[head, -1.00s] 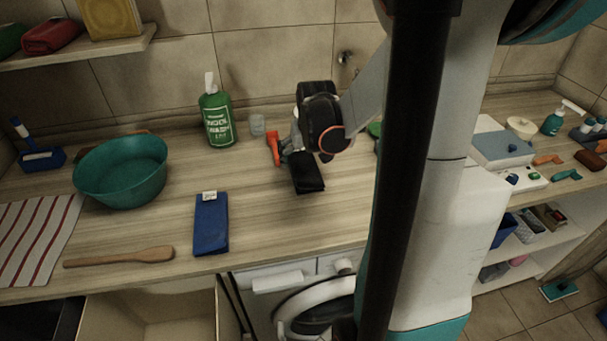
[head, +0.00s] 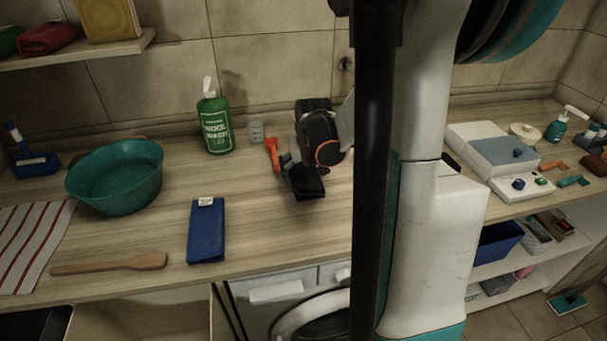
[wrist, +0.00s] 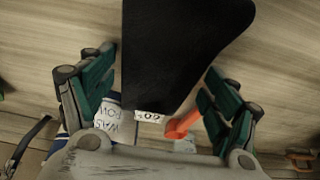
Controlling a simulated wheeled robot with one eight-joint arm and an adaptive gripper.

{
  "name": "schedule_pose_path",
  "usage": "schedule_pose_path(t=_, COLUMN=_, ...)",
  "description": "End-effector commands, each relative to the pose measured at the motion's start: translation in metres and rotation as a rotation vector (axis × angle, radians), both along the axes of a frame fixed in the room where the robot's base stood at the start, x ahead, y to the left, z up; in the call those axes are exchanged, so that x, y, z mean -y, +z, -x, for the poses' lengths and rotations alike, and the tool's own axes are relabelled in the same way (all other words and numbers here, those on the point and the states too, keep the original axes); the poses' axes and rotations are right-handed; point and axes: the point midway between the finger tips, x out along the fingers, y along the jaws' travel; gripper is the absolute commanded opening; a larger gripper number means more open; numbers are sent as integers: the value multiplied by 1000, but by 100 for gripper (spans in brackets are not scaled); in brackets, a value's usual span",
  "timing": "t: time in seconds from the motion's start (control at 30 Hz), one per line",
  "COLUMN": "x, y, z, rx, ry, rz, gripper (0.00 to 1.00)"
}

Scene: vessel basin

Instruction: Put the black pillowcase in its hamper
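The black pillowcase (head: 308,188) is a folded dark bundle on the wooden counter, right of the orange item. In the wrist view the black pillowcase (wrist: 180,50) fills the upper middle, with a small white tag at its lower end. My gripper (head: 295,163) is low over its far end in the head view. In the wrist view my gripper (wrist: 162,75) has its teal fingers spread wide, one on each side of the cloth, with narrow gaps visible. Below the counter are a beige open bin (head: 140,322) and a dark one (head: 30,325); I cannot tell which is the hamper.
A blue folded cloth (head: 206,232), green bottle (head: 215,125), orange item (head: 272,155), clear cup (head: 256,131), teal bowl (head: 115,178), wooden spoon (head: 110,264) and striped cloth (head: 30,240) are on the counter. A washing machine (head: 310,310) is below.

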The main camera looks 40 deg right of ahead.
Motion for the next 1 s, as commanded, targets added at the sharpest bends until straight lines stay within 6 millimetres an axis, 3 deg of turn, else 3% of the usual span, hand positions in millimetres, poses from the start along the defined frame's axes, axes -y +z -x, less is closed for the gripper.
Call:
schedule_pose_path(t=0.03, x=0, y=0, z=0, rx=0, ry=0, rz=0, gripper=58)
schedule_pose_path(t=0.13, x=0, y=0, z=0, rx=0, ry=0, rz=0, gripper=37)
schedule_pose_path(t=0.23, x=0, y=0, z=0, rx=0, ry=0, rz=0, gripper=37)
schedule_pose_path(t=0.27, x=0, y=0, z=0, rx=0, ry=0, rz=0, gripper=33)
schedule_pose_path(t=0.67, x=0, y=5, z=-2, rx=0, ry=0, rz=0, gripper=33)
schedule_pose_path(t=1.0, x=-2, y=24, z=-9, rx=0, ry=3, rz=0, gripper=32)
